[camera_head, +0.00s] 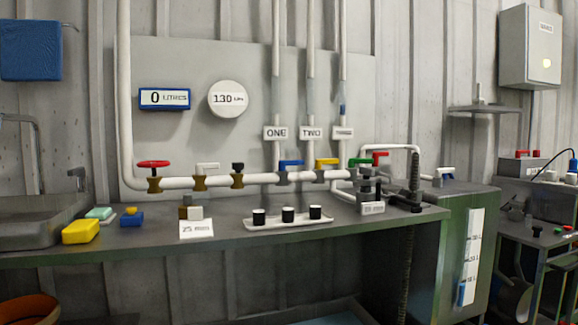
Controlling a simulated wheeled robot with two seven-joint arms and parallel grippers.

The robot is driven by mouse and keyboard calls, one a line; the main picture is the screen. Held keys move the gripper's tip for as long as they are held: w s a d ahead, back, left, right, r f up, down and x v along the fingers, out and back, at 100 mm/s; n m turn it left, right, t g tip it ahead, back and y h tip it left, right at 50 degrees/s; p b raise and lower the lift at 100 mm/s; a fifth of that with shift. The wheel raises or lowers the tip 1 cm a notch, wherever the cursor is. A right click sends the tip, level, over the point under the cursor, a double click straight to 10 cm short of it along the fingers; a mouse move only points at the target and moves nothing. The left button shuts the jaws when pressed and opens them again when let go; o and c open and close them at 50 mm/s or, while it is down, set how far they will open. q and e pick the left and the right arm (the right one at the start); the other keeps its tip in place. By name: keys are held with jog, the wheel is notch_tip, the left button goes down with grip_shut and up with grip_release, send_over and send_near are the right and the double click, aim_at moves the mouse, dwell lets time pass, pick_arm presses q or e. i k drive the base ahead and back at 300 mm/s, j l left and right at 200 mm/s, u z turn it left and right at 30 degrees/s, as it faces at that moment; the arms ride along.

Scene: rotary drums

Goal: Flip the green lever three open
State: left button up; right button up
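The green lever (360,162) sits at the right end of the row of valves on the white pipe, just left of a red lever (380,156). It looks roughly level, with its handle running along the pipe; its exact angle is too small to tell. Above it, a third sign (342,133) hangs on a vertical tube, right of the signs ONE (276,133) and TWO (311,133); its word is too small to read surely. Neither of my grippers shows in the head view.
A blue lever (291,162) and a yellow lever (327,161) stand left of the green one. Dark fittings and a threaded post (415,175) crowd its lower right.

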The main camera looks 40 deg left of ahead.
aim_at(352, 161)
jog(key=i+l+u, duration=0.15)
jog(key=u, duration=0.35)
jog(key=i+l+u, duration=0.15)
jog(key=u, duration=0.35)
jog(key=i+l+u, duration=0.1)
jog(key=l+u, duration=0.2)
jog(key=u, duration=0.15)
jog(key=l+u, duration=0.3)
jog(key=u, duration=0.2)
jog(key=l+u, duration=0.3)
jog(key=u, duration=0.2)
jog(key=l+u, duration=0.1)
jog(key=l, duration=0.35)
jog(key=k+l+u, duration=0.1)
jog(key=l, duration=0.3)
jog(key=k+l+u, duration=0.15)
jog(key=l, duration=0.25)
jog(key=k+l+u, duration=0.1)
jog(key=l, duration=0.35)
jog(key=k+l+u, duration=0.1)
jog(key=l, duration=0.3)
jog(key=k+l+u, duration=0.1)
jog(key=l, duration=0.25)
jog(key=k, duration=0.05)
